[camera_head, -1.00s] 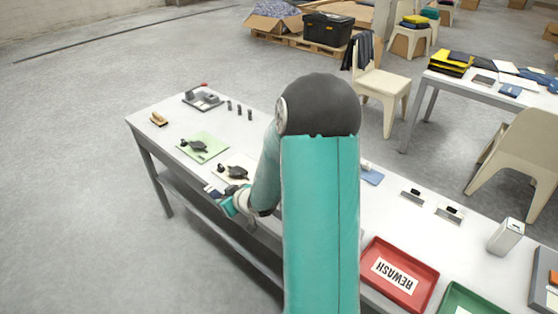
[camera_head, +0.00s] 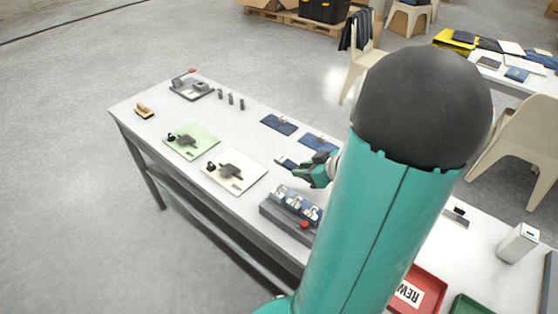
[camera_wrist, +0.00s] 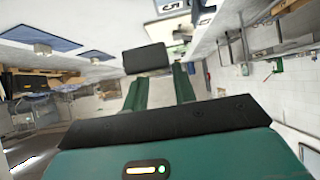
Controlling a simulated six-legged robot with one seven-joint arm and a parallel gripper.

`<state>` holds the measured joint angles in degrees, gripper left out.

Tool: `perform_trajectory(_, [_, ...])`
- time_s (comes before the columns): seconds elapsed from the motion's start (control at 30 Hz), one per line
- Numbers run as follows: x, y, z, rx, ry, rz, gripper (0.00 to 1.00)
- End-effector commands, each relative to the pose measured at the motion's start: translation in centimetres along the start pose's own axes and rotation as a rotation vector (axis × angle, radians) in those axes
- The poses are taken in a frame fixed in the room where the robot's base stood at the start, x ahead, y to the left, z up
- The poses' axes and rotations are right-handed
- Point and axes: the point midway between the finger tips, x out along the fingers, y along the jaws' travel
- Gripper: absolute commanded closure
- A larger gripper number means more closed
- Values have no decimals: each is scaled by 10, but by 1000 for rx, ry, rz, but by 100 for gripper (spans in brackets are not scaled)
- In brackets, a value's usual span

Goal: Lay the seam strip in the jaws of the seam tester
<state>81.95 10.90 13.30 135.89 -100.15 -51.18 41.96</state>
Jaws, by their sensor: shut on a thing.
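My gripper (camera_head: 318,171) is over the middle of the long table, shut on a dark blue strip (camera_head: 287,163) that sticks out to the left of the fingers. In the wrist view, my fingers (camera_wrist: 160,85) have a dark flat piece (camera_wrist: 146,58) at their tips, which looks like the same strip. A grey device (camera_head: 270,212) with several metal clamps, blue material and a red knob (camera_head: 304,225) sits at the front edge, below my gripper in the picture. It may be the seam tester; its right end is close to my arm.
Two blue cloth pieces (camera_head: 278,124) (camera_head: 318,142) lie behind the gripper. A cream board (camera_head: 222,184) and a green board (camera_head: 205,143) bear dark tools. A grey tray with a red-tipped lever (camera_head: 190,88) stands at the far end. My arm hides much of the table's right side.

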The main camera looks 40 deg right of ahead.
Motion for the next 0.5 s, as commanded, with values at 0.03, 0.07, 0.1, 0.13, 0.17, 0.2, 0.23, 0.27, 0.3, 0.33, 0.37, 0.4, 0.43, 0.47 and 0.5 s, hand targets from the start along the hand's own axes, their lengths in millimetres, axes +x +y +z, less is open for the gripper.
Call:
perform_trajectory(0.03, [9, 3, -1, 0, 2, -5, 96])
perform_trajectory(0.07, [15, 5, -1, 1, 2, -6, 96])
perform_trajectory(0.1, [23, 9, -2, 0, 2, -6, 96])
perform_trajectory(0.13, [29, 12, -3, 1, 2, -5, 96])
perform_trajectory(0.17, [35, 15, -3, 1, 3, -5, 96])
perform_trajectory(0.2, [43, 20, -4, 0, 2, -5, 96])
perform_trajectory(0.23, [49, 22, -5, 1, 2, -5, 96])
perform_trajectory(0.27, [56, 26, -6, 0, 3, -5, 96])
perform_trajectory(0.3, [64, 30, -7, 1, 3, -5, 96])
perform_trajectory(0.33, [70, 33, -8, 1, 4, -5, 96])
perform_trajectory(0.37, [76, 36, -9, 1, 3, -4, 96])
perform_trajectory(0.4, [84, 40, -7, 2, 3, -5, 96])
perform_trajectory(0.43, [89, 42, -5, 3, 2, -5, 96])
perform_trajectory(0.47, [94, 44, -3, 2, 2, -5, 96])
perform_trajectory(0.5, [101, 46, 0, 4, 2, -4, 96])
